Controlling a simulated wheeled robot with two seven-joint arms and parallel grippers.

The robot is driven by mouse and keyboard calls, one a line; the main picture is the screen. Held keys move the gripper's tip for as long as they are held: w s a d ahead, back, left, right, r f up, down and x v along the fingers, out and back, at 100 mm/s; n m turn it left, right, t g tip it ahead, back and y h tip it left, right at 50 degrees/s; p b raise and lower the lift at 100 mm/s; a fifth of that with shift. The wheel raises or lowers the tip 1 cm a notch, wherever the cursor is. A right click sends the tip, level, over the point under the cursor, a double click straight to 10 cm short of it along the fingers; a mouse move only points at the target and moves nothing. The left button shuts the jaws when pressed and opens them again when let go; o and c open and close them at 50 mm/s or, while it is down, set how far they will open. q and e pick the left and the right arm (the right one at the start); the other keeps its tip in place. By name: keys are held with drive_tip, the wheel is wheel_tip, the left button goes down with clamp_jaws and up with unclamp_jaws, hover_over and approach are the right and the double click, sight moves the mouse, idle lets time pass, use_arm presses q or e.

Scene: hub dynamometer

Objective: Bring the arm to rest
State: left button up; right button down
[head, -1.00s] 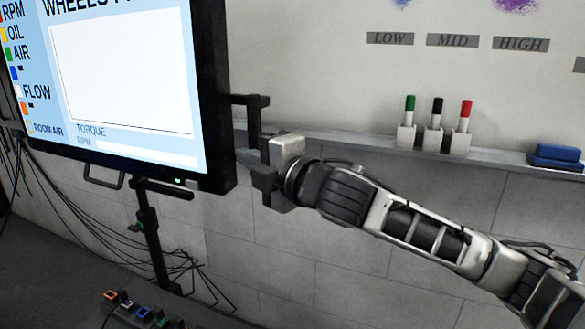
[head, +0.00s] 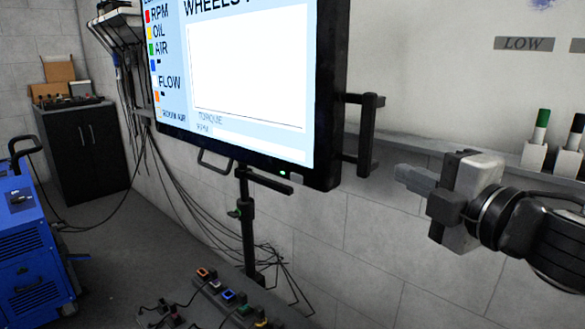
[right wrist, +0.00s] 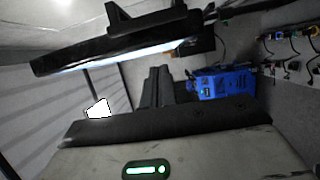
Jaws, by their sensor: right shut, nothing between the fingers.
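My right gripper (head: 412,180) is at the right of the head view, with its arm coming in from the right. Its fingers are shut together and empty, pointing left toward the monitor. It stands apart from the dark handle (head: 366,135) on the monitor's right side, with a gap between them. The shut fingers (right wrist: 157,88) also show in the middle of the right wrist view, with nothing between them. The large monitor (head: 250,75) on its stand shows a light screen with coloured labels. My left gripper is not in view.
A marker shelf (head: 510,170) with green and black markers runs along the wall at the right. A blue machine (head: 32,255) and a dark cabinet (head: 85,148) stand at the left. Cables hang below the monitor. A panel of coloured connectors (head: 230,300) is at the bottom.

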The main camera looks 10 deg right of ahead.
drive_tip(key=s+a+f+m+g+p, duration=0.1)
drive_tip(key=a+f+m, duration=0.15)
drive_tip(key=f, duration=0.45)
drive_tip(key=a+f+m+g+p, duration=0.1)
drive_tip(key=f+m, duration=0.3)
drive_tip(key=f, duration=0.3)
drive_tip(key=s+a+f+m+g+p, duration=0.15)
drive_tip(key=f+m, duration=0.25)
drive_tip(key=f, duration=0.4)
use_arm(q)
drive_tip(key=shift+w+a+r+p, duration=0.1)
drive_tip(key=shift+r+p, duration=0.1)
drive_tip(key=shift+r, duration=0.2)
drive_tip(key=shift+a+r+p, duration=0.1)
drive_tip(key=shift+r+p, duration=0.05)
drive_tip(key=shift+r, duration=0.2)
use_arm(e)
drive_tip(key=s+a+f+m+g+h, duration=0.1)
drive_tip(key=s+a+f+m, duration=0.1)
drive_tip(key=s+f+m, duration=0.2)
drive_tip(key=s+a+f+m+g, duration=0.2)
drive_tip(key=s+a+f+m, duration=0.1)
drive_tip(key=s+f, duration=0.5)
wheel_tip(320, 180, down, 3)
drive_tip(key=shift+s+r+m+h, duration=0.1)
drive_tip(key=shift+s+m+h, duration=0.25)
drive_tip(key=shift+m, duration=0.5)
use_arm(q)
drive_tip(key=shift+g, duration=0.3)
